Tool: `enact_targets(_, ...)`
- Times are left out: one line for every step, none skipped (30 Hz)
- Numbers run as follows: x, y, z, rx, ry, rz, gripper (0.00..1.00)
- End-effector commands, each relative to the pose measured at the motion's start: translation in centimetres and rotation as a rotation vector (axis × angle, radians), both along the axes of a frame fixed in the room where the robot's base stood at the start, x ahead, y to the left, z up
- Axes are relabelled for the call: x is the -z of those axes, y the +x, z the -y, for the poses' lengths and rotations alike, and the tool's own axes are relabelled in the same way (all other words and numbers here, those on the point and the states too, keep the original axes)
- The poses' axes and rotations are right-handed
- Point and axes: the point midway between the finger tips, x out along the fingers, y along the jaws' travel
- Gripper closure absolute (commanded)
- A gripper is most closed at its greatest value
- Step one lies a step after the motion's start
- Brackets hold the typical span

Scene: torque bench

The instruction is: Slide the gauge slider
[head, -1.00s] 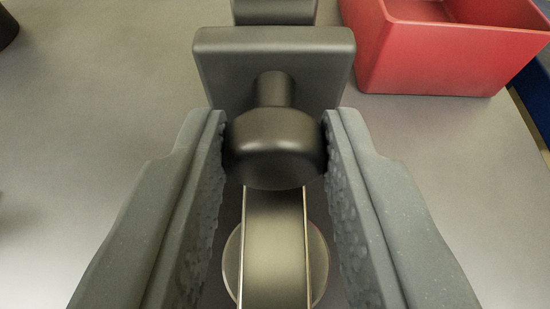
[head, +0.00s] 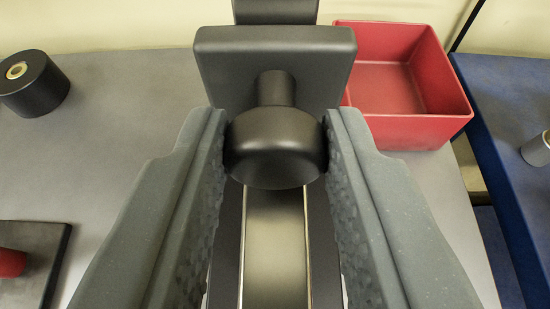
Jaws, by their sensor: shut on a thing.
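The gauge slider (head: 275,65) is a dark grey block with a round knob (head: 275,148) on a short stem facing me. It sits on a rail with a pale metal strip (head: 275,250) that runs down the middle of the head view. My gripper (head: 275,145) is shut on the knob, one textured finger against each side. The slider's lower part and the rail under the knob are hidden.
A red open bin (head: 415,110) stands at the right behind the slider, empty where I see inside. A dark cylinder (head: 35,85) stands at the far left. A dark plate (head: 30,260) with a red piece is at the lower left. A blue surface (head: 515,150) lies at the right.

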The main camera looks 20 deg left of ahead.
Motion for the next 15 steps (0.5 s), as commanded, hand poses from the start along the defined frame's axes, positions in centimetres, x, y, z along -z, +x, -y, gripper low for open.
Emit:
enact_targets(-0.41, 0.04, 0.03, 0.0, 0.002, 0.003, 1.0)
enact_targets(-0.4, 0.04, 0.03, 0.0, 0.002, 0.003, 1.0)
enact_targets(-0.33, 0.04, 0.03, 0.001, 0.001, 0.003, 1.0)
enact_targets(-0.29, 0.03, 0.03, 0.001, 0.001, 0.003, 1.0)
enact_targets(-0.26, 0.04, 0.04, 0.001, 0.001, 0.003, 1.0)
enact_targets(-0.24, 0.04, 0.04, 0.001, 0.001, 0.003, 1.0)
enact_targets(-0.23, 0.04, 0.04, 0.001, 0.001, 0.003, 1.0)
enact_targets(-0.21, 0.03, 0.03, 0.001, 0.001, 0.003, 1.0)
enact_targets(-0.2, 0.03, 0.04, 0.001, 0.001, 0.002, 1.0)
enact_targets(-0.2, 0.03, 0.04, 0.001, 0.001, 0.002, 0.71)
enact_targets(-0.19, 0.02, 0.04, 0.001, 0.001, 0.002, 0.62)
enact_targets(-0.17, 0.03, 0.04, 0.001, 0.001, 0.002, 0.53)
enact_targets(-0.17, 0.03, 0.04, 0.001, 0.001, 0.002, 0.53)
enact_targets(-0.16, 0.02, 0.04, 0.0, 0.001, 0.001, 0.53)
enact_targets(-0.16, 0.02, 0.04, 0.0, 0.001, 0.001, 0.53)
